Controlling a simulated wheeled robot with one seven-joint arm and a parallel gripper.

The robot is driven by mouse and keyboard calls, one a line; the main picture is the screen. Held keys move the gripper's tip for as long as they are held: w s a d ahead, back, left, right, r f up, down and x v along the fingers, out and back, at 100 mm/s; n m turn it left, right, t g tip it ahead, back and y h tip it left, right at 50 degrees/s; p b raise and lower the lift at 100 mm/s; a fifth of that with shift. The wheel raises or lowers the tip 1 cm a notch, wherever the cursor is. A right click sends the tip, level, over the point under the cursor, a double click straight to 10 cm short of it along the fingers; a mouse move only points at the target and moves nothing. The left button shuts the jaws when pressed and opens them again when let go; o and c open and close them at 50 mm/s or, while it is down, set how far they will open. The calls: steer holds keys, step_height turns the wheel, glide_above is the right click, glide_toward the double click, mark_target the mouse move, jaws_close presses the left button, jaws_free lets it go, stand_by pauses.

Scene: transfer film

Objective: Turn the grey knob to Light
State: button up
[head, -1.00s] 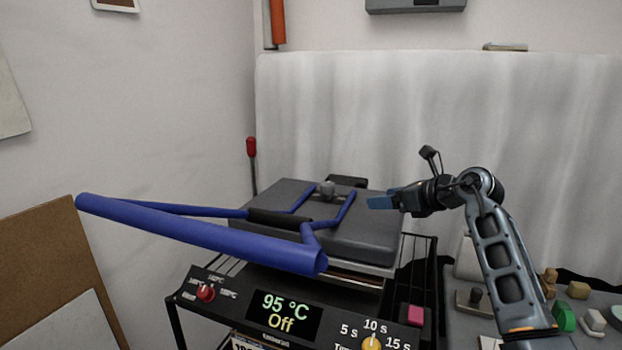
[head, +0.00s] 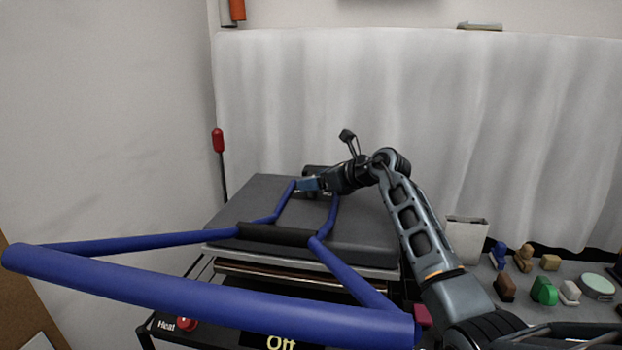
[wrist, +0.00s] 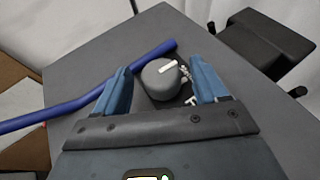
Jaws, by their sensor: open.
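The grey knob (wrist: 160,80) sits on top of the grey press head (head: 365,222). In the wrist view it shows a white pointer mark, with small white lettering beside it that I cannot read. My gripper (wrist: 162,88) is open, with one blue finger on each side of the knob. I cannot tell whether the fingers touch it. In the head view my gripper (head: 305,186) reaches over the press head from the right and hides the knob.
The blue tubular handle (head: 200,300) spans the front of the press. A red-tipped lever (head: 218,140) stands behind at left. A light container (head: 466,240) and several small stamps (head: 543,290) stand on the table at right. A white curtain (head: 400,110) hangs behind.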

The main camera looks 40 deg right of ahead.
steer(key=shift+x, duration=0.9)
steer(key=c, duration=1)
steer(key=shift+o, duration=0.2)
